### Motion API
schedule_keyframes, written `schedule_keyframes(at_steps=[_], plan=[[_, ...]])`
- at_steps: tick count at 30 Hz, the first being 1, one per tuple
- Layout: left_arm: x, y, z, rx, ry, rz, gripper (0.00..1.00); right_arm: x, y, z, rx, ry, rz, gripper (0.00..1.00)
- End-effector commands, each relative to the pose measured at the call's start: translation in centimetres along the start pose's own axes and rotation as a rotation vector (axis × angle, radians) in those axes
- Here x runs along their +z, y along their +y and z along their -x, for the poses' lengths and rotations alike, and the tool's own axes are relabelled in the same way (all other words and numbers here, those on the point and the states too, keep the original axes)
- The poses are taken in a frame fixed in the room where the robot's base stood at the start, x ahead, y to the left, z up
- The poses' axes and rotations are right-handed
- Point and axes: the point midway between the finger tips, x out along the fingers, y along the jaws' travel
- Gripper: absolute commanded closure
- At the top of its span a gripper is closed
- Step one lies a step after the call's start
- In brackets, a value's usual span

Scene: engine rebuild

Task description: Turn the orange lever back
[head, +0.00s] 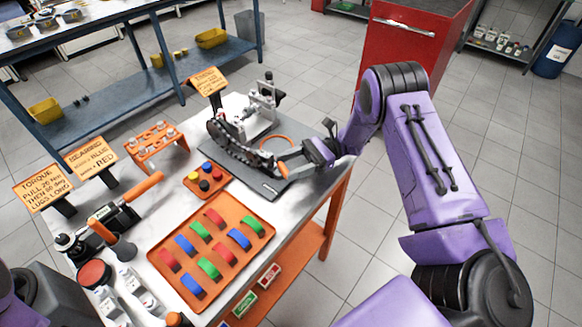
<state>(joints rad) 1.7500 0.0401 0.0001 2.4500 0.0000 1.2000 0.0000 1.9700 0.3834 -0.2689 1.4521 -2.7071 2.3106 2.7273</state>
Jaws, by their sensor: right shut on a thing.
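The orange lever (283,170) shows as a short orange end beside the dark curved chain-like part of the fixture (232,143) on the dark mat. My right gripper (296,163) reaches in from the right and is shut on the lever's orange end. The fingers and the purple wrist hide part of the lever, so its full angle is hard to read. My left gripper is out of view; only a bit of my left arm shows at the lower left edge.
An orange tray (222,267) with red, blue and green pieces lies in front. A small tray (192,185) with colored knobs, an orange rack (150,160) and sign cards (92,155) stand to the left. A red cabinet (400,75) stands behind.

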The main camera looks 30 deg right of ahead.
Motion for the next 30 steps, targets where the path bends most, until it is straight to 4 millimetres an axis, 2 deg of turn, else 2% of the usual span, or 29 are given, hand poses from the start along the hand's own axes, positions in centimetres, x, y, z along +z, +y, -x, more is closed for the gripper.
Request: schedule_keyframes(at_steps=[20, 21, 23, 30], plan=[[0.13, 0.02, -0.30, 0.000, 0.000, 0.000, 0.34, 0.13, -0.22, 0.08, 0.057, -0.003, 0.003, 0.71], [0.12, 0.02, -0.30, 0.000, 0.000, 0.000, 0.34, 0.13, -0.22, 0.08, 0.057, -0.004, 0.003, 0.31], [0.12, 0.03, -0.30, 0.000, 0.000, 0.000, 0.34, 0.12, -0.22, 0.08, 0.057, -0.003, 0.003, 0.15], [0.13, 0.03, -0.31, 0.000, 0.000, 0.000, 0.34, 0.08, -0.18, 0.07, 0.058, -0.002, 0.002, 0.15]])
